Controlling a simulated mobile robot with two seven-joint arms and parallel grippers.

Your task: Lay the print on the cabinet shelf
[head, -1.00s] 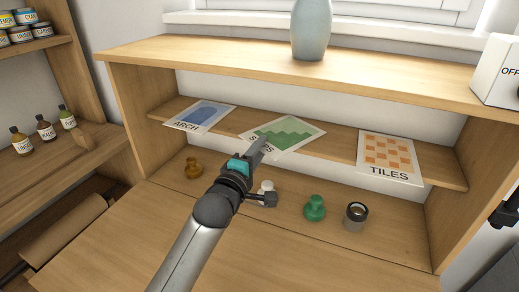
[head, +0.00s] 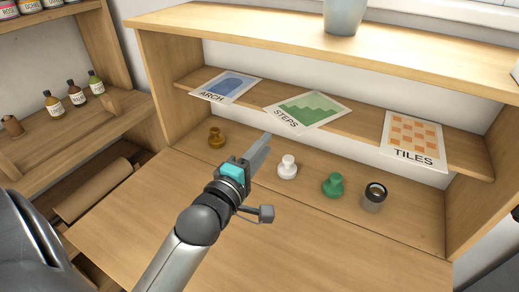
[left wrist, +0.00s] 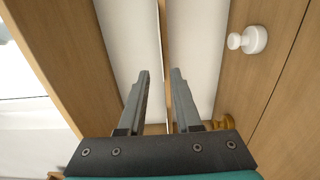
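Three prints lie on the cabinet's inner shelf (head: 365,128): the blue ARCH print (head: 227,85), the green STEPS print (head: 308,112) in the middle and the orange TILES print (head: 414,139). Each overhangs the shelf's front edge; STEPS lies slanted. My left gripper (head: 264,146) is in front of and below the STEPS print, apart from it. In the left wrist view its fingers (left wrist: 159,85) are spread with nothing between them. My right gripper is out of view.
A vase (head: 343,16) stands on the cabinet top (head: 250,32). The front worktop (head: 330,255) is clear.

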